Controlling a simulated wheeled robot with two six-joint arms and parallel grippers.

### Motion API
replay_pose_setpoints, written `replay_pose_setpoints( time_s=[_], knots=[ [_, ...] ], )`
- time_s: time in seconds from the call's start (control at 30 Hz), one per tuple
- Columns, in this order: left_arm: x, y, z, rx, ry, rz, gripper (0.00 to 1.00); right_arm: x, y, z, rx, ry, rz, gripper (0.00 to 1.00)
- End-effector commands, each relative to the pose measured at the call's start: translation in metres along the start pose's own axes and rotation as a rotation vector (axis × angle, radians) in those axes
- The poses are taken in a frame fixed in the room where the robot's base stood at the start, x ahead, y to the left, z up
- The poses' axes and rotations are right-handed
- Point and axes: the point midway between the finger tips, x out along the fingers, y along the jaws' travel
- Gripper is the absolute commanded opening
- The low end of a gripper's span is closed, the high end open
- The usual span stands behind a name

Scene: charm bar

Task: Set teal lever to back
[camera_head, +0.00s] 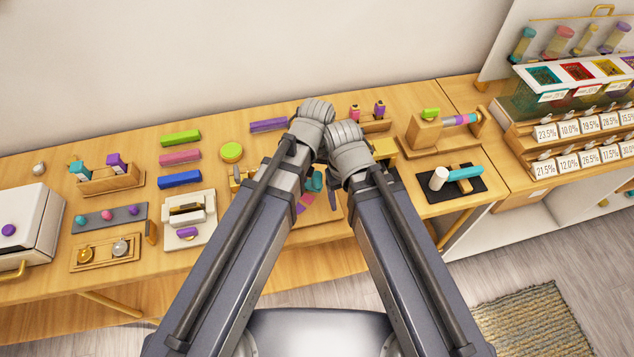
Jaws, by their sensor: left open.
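A small upright teal piece (315,182), which looks like the teal lever, stands in the gap between my two arms. My arms cover much of what is around it, so I cannot tell which way it is set. My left gripper (314,112) is open at the end of the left arm, above the middle of the table. Its fingers are mostly hidden by the wrist. My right gripper (348,150) is close beside it on the right, with its fingers hidden. I see neither gripper touching the teal piece.
A teal-handled mallet (463,173) with a white head lies on a black mat at right. A wooden stand (428,133) is behind it. Green, pink and blue (180,179) bars, a yellow-green disc (232,152) and a white device (190,220) stand left of my arms.

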Motion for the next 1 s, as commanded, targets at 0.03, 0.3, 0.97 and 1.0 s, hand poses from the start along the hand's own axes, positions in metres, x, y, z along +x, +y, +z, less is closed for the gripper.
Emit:
replay_pose_setpoints(
  time_s=[0.03,0.3,0.97,1.0],
  knots=[
    [0.0100,-0.0001,-0.0001,0.000,0.000,0.000,0.67,0.0100,-0.0009,-0.0005,0.000,0.000,0.000,0.72],
    [0.0138,-0.0001,-0.0001,0.000,0.000,0.000,0.67,0.0138,-0.0012,-0.0007,0.001,0.000,0.000,0.72],
    [0.0135,-0.0002,-0.0001,0.000,0.000,0.000,0.07,0.0134,-0.0012,-0.0007,0.000,0.000,0.000,0.72],
    [0.0135,-0.0002,-0.0001,0.000,0.000,0.000,0.03,0.0135,-0.0012,-0.0007,0.000,0.000,0.000,0.72]
  ],
)
